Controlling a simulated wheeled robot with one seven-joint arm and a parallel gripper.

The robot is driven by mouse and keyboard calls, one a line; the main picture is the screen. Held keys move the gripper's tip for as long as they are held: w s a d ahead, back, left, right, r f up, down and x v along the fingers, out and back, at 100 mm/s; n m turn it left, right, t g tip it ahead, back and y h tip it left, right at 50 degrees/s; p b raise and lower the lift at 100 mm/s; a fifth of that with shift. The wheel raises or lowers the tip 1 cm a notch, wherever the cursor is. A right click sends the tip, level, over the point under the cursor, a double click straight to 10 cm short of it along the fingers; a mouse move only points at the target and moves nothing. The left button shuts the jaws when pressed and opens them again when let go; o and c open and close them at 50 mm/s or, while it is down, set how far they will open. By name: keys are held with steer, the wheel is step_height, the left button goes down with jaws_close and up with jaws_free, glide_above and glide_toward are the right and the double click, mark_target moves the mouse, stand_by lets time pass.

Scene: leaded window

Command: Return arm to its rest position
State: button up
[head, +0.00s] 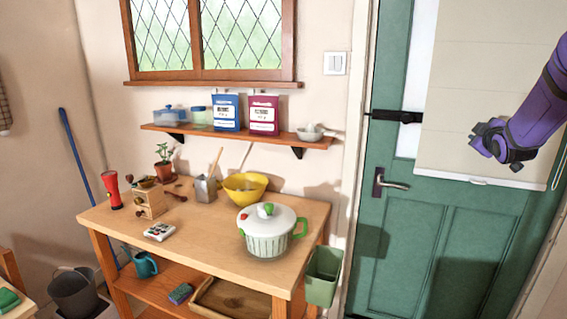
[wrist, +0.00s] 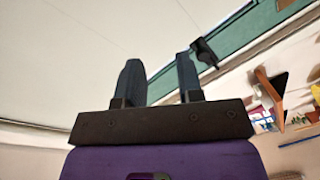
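My purple arm reaches in from the right edge of the head view, with its end (head: 492,142) raised in front of the green door and the pale blind. In the wrist view my gripper (wrist: 158,68) shows two dark fingers standing apart. My gripper touches nothing that I can see. The rest of the arm is cut off by the picture edge.
A wooden workbench (head: 215,252) holds a white pot (head: 268,236), a yellow bowl (head: 245,184) and a red flashlight (head: 112,190). A wall shelf (head: 205,132) carries boxes. The green door (head: 412,225), its handle (head: 390,184) and the blind (head: 470,60) are at the right.

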steer(key=s+a+r+m+g+y, duration=0.1)
steer(key=s+a+r+m+g, duration=0.2)
steer(key=s+a, duration=0.65)
steer(key=s+a+r+m+g+y, duration=0.2)
steer(key=s+a, duration=0.6)
steer(key=s, duration=0.2)
steer(key=s+a+f+m+g, duration=0.1)
steer(key=s+a+g, duration=0.1)
steer(key=s, duration=0.6)
steer(key=s+a+f+m+g+y, duration=0.1)
steer(key=s+a+f+g, duration=0.1)
steer(key=s+a, duration=0.3)
steer(key=s+a+f+m+g+y, duration=0.1)
steer(key=s+a, duration=0.3)
steer(key=s, duration=0.7)
steer(key=shift+s+f+g, duration=0.3)
steer(key=shift+f+g, duration=0.2)
steer(key=shift+f, duration=0.2)
steer(key=shift+d, duration=0.15)
